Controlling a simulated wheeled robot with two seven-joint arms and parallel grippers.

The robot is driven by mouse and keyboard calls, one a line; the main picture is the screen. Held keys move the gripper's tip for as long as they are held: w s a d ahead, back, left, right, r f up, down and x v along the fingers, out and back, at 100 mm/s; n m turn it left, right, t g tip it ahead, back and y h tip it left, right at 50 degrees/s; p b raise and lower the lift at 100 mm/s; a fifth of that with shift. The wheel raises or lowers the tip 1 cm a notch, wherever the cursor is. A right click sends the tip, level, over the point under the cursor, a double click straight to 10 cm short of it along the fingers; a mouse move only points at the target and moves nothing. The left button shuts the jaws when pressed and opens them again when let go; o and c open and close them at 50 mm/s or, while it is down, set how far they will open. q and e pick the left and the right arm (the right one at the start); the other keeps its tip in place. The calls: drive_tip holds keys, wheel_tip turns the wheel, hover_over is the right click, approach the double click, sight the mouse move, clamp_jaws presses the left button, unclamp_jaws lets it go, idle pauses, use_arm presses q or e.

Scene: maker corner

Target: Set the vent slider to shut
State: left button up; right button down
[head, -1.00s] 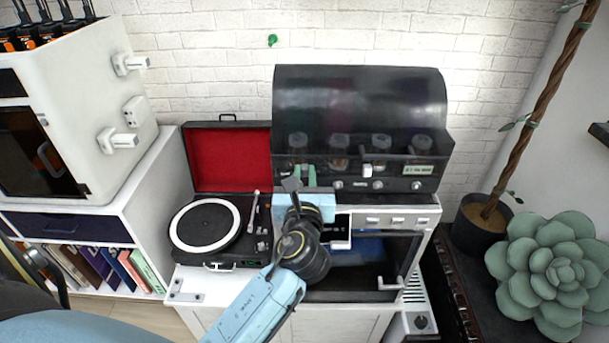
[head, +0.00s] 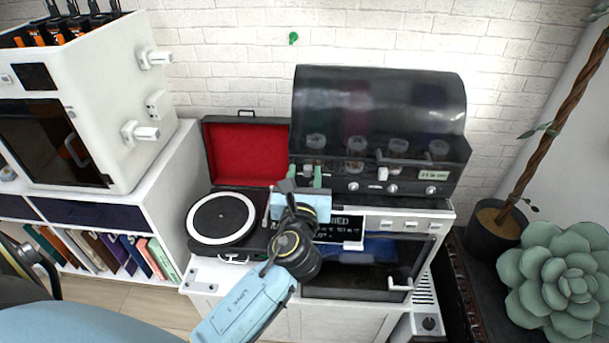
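A small white tab (head: 382,157), which looks like the vent slider, sticks up on the front of the black dome-lidded machine (head: 380,105). No shut marking is readable. My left gripper (head: 304,180) reaches up from the lower left to the left end of that machine's front. It is left of the white tab and apart from it. A green finger shows, but the dark wrist and pale blue gripper body hide much of the rest, so its opening is unclear. It holds nothing that I can see. My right gripper is not in view.
Below the machine is a white-framed oven unit (head: 447,212) with a dark display (head: 345,228) partly behind my gripper. A record player (head: 222,217) with a red-lined lid stands to the left. A white printer-like cabinet (head: 108,75) is farther left. A succulent (head: 560,270) is at the right.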

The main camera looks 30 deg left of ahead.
use_arm(q)
drive_tip(key=v, duration=1.3)
drive_tip(key=shift+s+b, duration=0.15)
drive_tip(key=shift+b, duration=0.3)
drive_tip(key=shift+d, duration=0.1)
